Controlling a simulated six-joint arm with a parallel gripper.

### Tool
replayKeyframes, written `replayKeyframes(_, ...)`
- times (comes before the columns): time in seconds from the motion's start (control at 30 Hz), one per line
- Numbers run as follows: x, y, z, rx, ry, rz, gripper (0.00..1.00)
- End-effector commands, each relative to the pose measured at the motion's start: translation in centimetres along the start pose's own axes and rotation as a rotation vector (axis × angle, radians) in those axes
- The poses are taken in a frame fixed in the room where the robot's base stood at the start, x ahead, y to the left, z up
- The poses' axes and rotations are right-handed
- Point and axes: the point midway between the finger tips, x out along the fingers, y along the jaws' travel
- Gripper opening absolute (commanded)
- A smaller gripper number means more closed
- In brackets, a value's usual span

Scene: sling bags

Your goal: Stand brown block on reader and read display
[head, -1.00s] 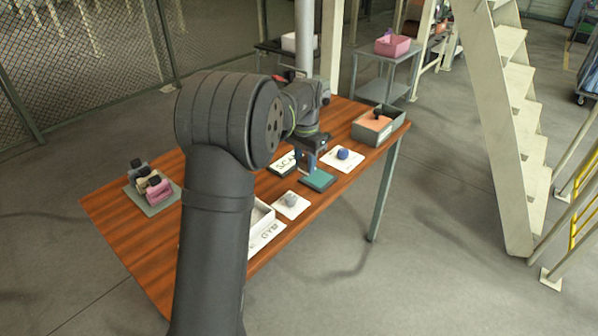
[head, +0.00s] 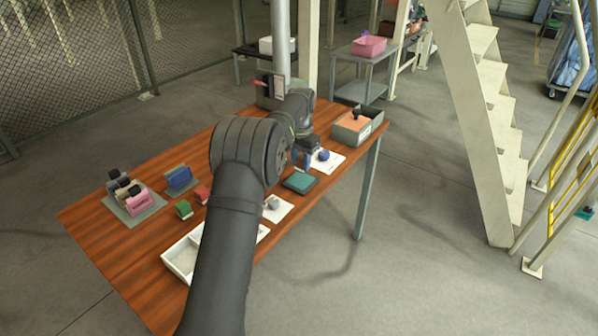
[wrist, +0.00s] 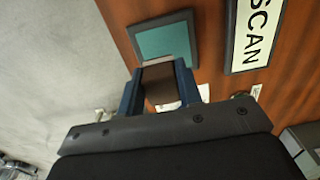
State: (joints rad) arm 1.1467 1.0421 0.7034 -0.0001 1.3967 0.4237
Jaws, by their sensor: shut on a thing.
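My gripper (wrist: 160,90) has blue fingers shut on a brown block (wrist: 160,84) in the wrist view. The block's lower part is partly hidden by the gripper body. The reader (wrist: 165,42), a dark slab with a teal top, lies just beyond the block in the wrist view. In the head view the reader (head: 300,182) is near the table's front edge, and my gripper (head: 306,168) is above and beside it. I cannot tell whether block and reader touch. The block is hidden in the head view. No readable display shows.
A SCAN sign (wrist: 256,35) lies beside the reader. A grey box (head: 352,130), a white tray (head: 180,262), a blue rack (head: 179,180) and small bags (head: 138,200) stand on the table (head: 110,245).

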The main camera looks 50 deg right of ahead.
Motion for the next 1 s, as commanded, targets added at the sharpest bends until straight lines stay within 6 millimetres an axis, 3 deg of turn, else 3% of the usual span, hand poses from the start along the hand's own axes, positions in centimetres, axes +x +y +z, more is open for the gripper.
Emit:
replayKeyframes(0.17, 0.8, -0.7, -0.1, 0.001, 0.000, 0.000, 0.10)
replayKeyframes(0.43, 4.2, -0.7, 0.0, 0.001, -0.001, 0.000, 0.10)
replayKeyframes(0.87, 4.9, -0.7, 0.0, 0.001, 0.001, 0.000, 0.10)
replayKeyframes(0.9, 4.9, -0.7, -0.1, 0.001, 0.001, -0.001, 0.40)
replayKeyframes(1.0, 4.9, -0.7, 0.0, 0.001, 0.001, 0.000, 0.54)
